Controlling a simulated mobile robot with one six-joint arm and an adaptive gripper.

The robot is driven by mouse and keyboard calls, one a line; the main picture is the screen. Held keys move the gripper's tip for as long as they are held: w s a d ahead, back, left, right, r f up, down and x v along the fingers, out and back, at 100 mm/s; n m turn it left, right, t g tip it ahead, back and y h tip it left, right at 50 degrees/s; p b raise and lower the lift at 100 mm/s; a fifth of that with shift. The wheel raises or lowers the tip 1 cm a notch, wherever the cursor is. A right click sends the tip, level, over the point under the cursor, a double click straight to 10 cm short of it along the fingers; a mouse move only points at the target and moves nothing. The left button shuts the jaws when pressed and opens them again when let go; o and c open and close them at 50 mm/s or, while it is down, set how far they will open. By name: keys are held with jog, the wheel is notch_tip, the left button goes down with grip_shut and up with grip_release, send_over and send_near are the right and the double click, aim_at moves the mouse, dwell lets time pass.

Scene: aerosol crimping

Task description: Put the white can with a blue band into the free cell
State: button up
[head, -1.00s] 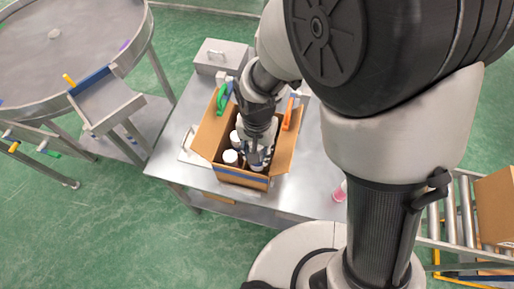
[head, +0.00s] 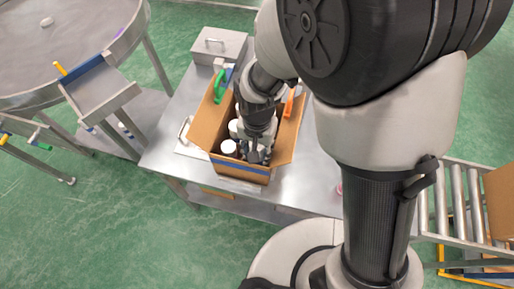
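An open cardboard box (head: 240,168) with raised flaps stands on the steel table. White-topped cans are inside it, one at the front left (head: 229,146) and another just behind it (head: 234,127). My gripper (head: 257,155) points down into the front right part of the box, to the right of these cans. Its fingers are small and dark here, and I cannot tell whether they are open or hold a can. My wrist hides much of the box's inside. I cannot make out a can with a blue band or a free cell.
A grey metal box (head: 219,45) stands at the table's back. A green-handled thing (head: 220,86) and an orange thing (head: 289,102) are at the box's sides. A round steel table (head: 60,60) is left, a roller conveyor (head: 458,200) right.

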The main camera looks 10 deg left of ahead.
jog(key=o, duration=0.4)
jog(key=shift+o, duration=0.2)
notch_tip(320, 180, up, 12)
dwell(0.5)
jog(key=s+d+r+t, duration=0.1)
jog(key=s+d+r, duration=0.2)
jog(key=d, duration=0.3)
jog(key=s+d+r+n+t, duration=0.1)
jog(key=s+d+r+t, duration=0.1)
jog(key=d+r, duration=0.3)
jog(key=s+d+r+t, duration=0.1)
jog(key=s+d+r, duration=0.3)
jog(key=d, duration=0.5)
jog(key=shift+s+d+n+t, duration=0.15)
jog(key=shift+d+n+t, duration=0.1)
jog(key=shift+n+t, duration=0.05)
